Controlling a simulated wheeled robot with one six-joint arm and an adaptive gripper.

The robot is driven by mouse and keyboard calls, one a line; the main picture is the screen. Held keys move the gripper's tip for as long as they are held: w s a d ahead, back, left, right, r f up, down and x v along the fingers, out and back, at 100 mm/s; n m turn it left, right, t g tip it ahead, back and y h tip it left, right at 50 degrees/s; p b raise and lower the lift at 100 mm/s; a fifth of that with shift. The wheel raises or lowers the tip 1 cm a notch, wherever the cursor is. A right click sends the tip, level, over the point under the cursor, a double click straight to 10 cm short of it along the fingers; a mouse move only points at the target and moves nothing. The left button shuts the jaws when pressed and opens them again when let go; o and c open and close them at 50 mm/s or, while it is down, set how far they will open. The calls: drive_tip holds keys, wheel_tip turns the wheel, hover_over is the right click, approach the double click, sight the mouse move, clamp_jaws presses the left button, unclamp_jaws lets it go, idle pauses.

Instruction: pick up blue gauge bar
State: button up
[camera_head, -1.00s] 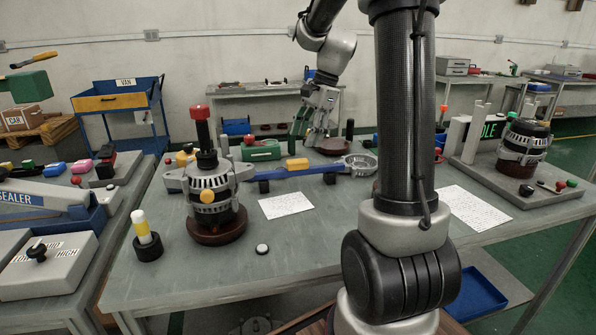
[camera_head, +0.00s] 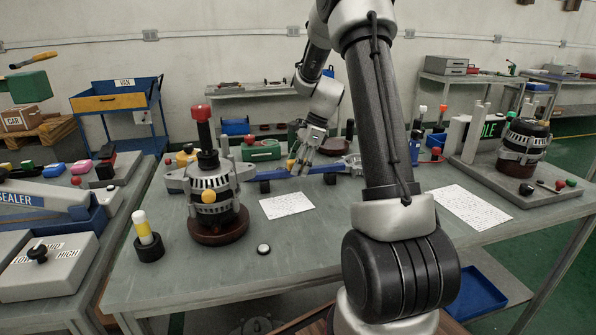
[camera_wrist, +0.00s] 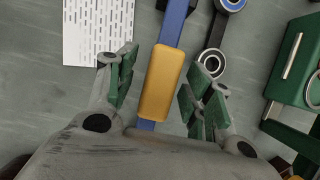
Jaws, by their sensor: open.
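The blue gauge bar (camera_wrist: 174,25) runs between the fingers of my gripper (camera_wrist: 160,90) in the wrist view, with a yellow sleeve (camera_wrist: 161,82) around its middle. My gripper is open, with green finger pads on both sides of the sleeve and a gap on each side. In the head view my gripper (camera_head: 302,168) is low over the bar (camera_head: 274,175) near the back of the workbench. It covers part of the bar and most of the sleeve there. Whether the fingers touch the bar cannot be told.
A printed sheet (camera_head: 286,205) lies in front of the bar. A dark link with ring ends (camera_wrist: 219,38) and a green box (camera_wrist: 296,62) lie close to the right finger in the wrist view. An alternator (camera_head: 214,195) stands left on the bench (camera_head: 300,245).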

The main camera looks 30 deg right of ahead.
clamp_jaws()
drive_tip(key=shift+r, duration=0.1)
idle(0.3)
